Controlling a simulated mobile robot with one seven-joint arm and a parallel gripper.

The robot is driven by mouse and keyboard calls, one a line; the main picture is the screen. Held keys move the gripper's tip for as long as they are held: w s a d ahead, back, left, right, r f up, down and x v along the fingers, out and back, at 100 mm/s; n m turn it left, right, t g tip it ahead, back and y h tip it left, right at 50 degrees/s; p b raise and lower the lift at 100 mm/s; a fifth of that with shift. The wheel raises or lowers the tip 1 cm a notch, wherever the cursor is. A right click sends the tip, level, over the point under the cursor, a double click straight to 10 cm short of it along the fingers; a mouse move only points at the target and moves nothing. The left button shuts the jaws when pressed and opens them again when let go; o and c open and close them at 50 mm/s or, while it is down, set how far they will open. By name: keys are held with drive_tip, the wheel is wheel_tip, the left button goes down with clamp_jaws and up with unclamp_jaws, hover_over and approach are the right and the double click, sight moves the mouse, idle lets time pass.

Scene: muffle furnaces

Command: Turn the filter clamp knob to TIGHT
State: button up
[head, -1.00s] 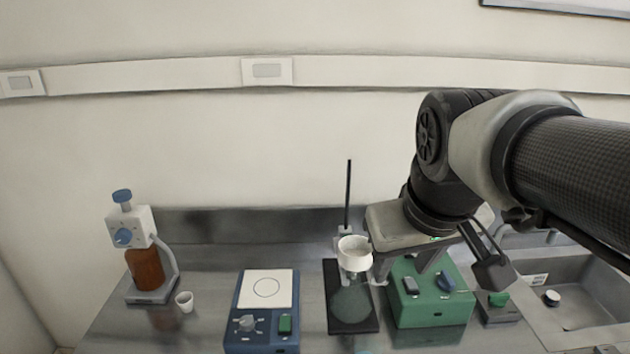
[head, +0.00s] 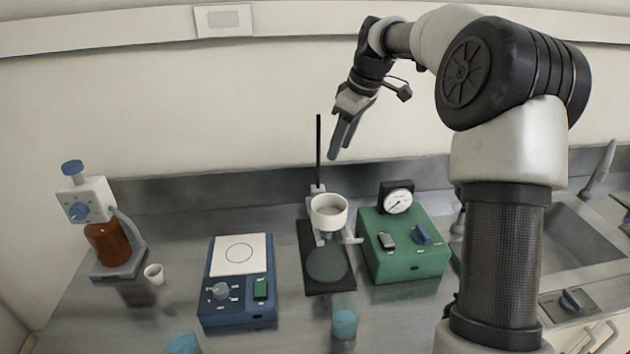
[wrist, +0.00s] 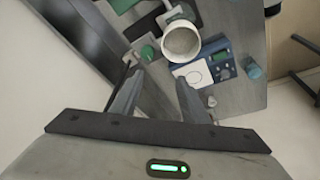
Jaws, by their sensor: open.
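A small pale clamp (head: 317,189) sits on the rod behind the cup. No knob marking is readable. In the wrist view the cup (wrist: 181,42) lies beyond my fingers, and a small green round part (wrist: 147,53) beside the rod may be the clamp knob. My gripper (head: 338,152) is open and empty, pointing down above and slightly right of the rod, apart from it. Its fingers (wrist: 160,80) also show in the wrist view.
A green pump box (head: 405,262) with a gauge stands right of the stand. A blue stirrer (head: 240,312) stands left, then a small white cup (head: 154,274) and a bottle dispenser (head: 108,245). Beakers with blue liquid (head: 345,322) stand in front. The sink (head: 583,225) is at right.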

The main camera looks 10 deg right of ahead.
drive_tip(key=w+d+f+n+y, duration=0.1)
drive_tip(key=w+d+f, duration=0.2)
drive_tip(key=w+f, duration=0.15)
drive_tip(key=p+x, duration=0.1)
drive_tip(key=x, duration=1.6)
drive_tip(key=shift+s+f, duration=0.1)
drive_tip(key=shift+s, duration=0.05)
drive_tip(key=c, duration=0.8)
